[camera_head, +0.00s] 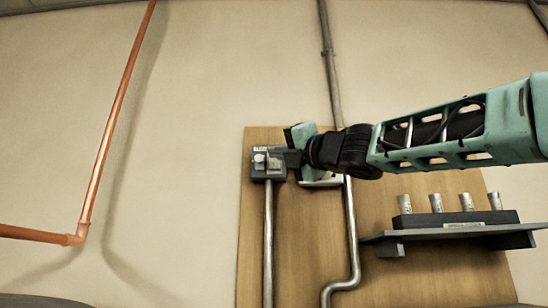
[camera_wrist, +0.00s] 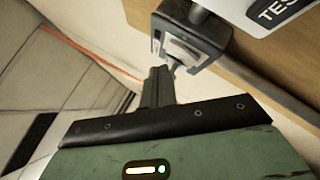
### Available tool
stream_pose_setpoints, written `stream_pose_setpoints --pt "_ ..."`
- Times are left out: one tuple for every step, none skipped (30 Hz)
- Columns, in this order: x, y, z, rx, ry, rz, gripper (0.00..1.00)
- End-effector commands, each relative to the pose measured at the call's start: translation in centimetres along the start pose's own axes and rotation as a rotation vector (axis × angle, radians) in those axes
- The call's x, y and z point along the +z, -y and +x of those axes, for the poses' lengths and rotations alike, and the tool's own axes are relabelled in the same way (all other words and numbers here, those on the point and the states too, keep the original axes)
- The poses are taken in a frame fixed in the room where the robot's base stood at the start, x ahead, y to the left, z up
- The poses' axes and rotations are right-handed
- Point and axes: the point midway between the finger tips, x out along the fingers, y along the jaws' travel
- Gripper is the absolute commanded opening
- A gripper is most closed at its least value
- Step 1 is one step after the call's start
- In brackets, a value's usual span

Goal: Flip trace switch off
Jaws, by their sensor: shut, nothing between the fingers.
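The trace switch is a small grey box (camera_head: 267,163) on the wooden wall board, with a conduit running down from it. In the wrist view the switch box (camera_wrist: 208,35) is at the top, with a light plate and a small lever (camera_wrist: 172,63) on its face. My gripper (camera_wrist: 158,72) is shut and empty. Its dark fingertips are right by the lever; I cannot tell whether they touch it. In the head view my gripper (camera_head: 290,158) comes from the right and partly covers the box's right side. The lever's position is hard to read.
The wooden board (camera_head: 300,260) carries a bent grey conduit (camera_head: 351,235) and, at right, a dark shelf (camera_head: 450,232) with several metal cylinders. A copper pipe (camera_head: 105,140) runs along the wall at left.

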Motion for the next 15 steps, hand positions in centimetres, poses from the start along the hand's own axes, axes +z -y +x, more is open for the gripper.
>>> stream_pose_setpoints --pt "-0.2 -0.2 -0.3 0.002 0.0 0.0 0.0" --pt "-0.4 -0.3 -0.5 0.002 0.0 0.0 0.0" --pt "-0.6 -0.5 -0.8 0.001 0.0 0.0 0.0" --pt "-0.8 -0.6 -1.0 0.001 0.0 0.0 0.0" --pt "-0.9 -0.7 -1.2 0.002 0.0 0.0 0.0" --pt "-1.1 -1.0 -1.4 0.003 -0.001 0.0 0.0" --pt "-1.3 -1.1 -1.7 0.003 -0.001 0.0 0.0" --pt "-1.4 -1.2 -1.9 0.002 -0.001 0.001 0.0" --pt "-1.6 -1.4 -2.1 0.002 -0.001 0.001 0.0" --pt "-1.7 -1.6 -2.3 0.002 0.0 0.001 0.0" --pt "-1.9 -1.8 -2.5 0.002 0.0 0.001 0.0" --pt "-2.0 -1.9 -2.7 0.002 0.0 0.001 0.0" --pt "-2.2 -2.0 -2.9 0.001 0.0 0.001 0.0" --pt "-2.3 -2.1 -3.0 0.001 -0.001 0.001 0.0" --pt "-2.4 -2.2 -3.2 0.001 0.0 0.001 0.0"
